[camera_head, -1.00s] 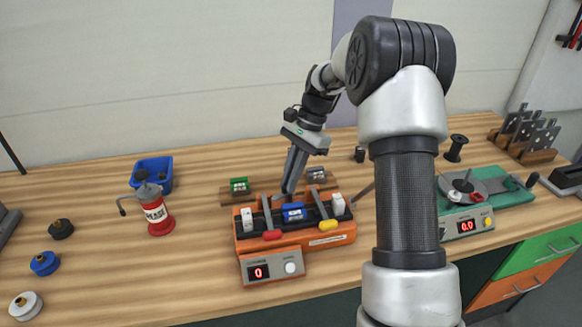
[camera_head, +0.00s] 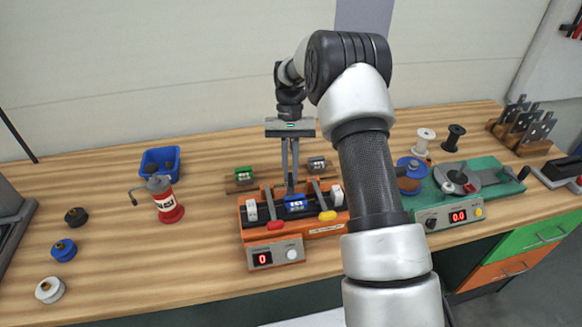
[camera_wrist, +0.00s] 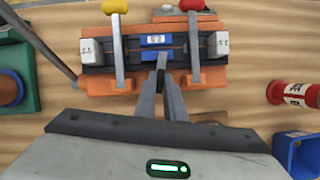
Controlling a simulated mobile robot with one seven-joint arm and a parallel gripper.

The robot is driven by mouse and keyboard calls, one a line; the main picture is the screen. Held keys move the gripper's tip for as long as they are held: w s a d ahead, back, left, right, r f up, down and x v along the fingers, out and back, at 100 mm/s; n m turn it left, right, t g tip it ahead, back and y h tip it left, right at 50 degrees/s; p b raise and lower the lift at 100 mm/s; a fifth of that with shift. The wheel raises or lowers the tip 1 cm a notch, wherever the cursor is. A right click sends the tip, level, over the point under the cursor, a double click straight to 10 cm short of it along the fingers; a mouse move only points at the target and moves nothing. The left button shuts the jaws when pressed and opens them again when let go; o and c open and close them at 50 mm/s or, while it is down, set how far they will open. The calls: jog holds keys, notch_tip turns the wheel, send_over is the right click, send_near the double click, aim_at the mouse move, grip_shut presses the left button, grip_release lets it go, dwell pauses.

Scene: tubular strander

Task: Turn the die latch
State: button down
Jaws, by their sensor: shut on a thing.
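The orange strander unit (camera_head: 326,227) stands on the bench and holds a blue die block (camera_head: 295,202) in its middle, between two levers with red (camera_head: 277,238) and yellow (camera_head: 327,215) knobs. In the wrist view the blue die block (camera_wrist: 156,40) lies just beyond my fingertips. My gripper (camera_head: 291,188) points down at the unit's back side, behind the die block. In the wrist view my gripper (camera_wrist: 162,62) is closed on a small grey piece at the die block's edge, which appears to be the die latch. The fingers mostly hide it, so its angle is unclear.
A rack behind holds a green die (camera_head: 243,175) and a grey die (camera_head: 316,163). A red grease can (camera_head: 166,202) and blue bin (camera_head: 173,157) stand left, with several round caps. A green turntable unit (camera_head: 463,200) stands right.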

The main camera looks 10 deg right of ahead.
jog(key=shift+a+n+h, duration=0.1)
jog(key=shift+n+h, duration=0.4)
jog(key=shift+n, duration=0.6)
jog(key=c, duration=1.8)
grip_release()
jog(key=shift+c, duration=0.2)
jog(key=p+v, duration=0.3)
jog(key=v, duration=1.4)
jog(key=shift+w+r+p, duration=0.15)
jog(key=shift+p, duration=0.2)
